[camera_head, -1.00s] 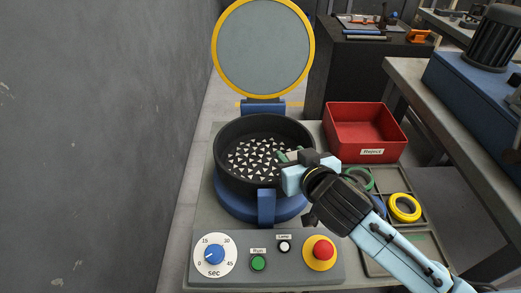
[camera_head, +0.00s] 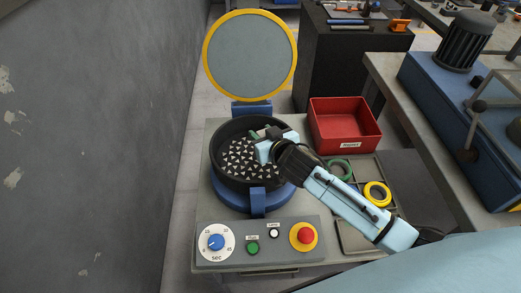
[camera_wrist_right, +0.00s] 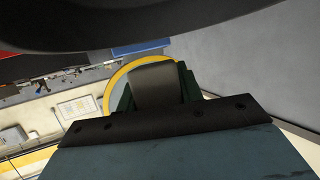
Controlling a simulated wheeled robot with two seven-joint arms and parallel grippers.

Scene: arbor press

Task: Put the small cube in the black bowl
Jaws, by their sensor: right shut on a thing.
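The black bowl (camera_head: 219,170) sits on a blue base and holds many grey-white triangular pieces. My right gripper (camera_head: 262,136) reaches in from the right, over the back right part of the bowl. It is shut on the small cube (camera_head: 254,135), of which only a green part shows beside the fingers. In the right wrist view, dark green edges of the cube (camera_wrist_right: 188,84) show on either side of a dark finger. I cannot tell how high the cube is above the pieces. My left gripper is not in view.
A round yellow-rimmed lid (camera_head: 250,58) stands open behind the bowl. A red reject bin (camera_head: 345,128) is at the back right. A tray with a green ring (camera_head: 340,168) and a yellow ring (camera_head: 377,194) lies right. A control panel (camera_head: 256,238) is in front.

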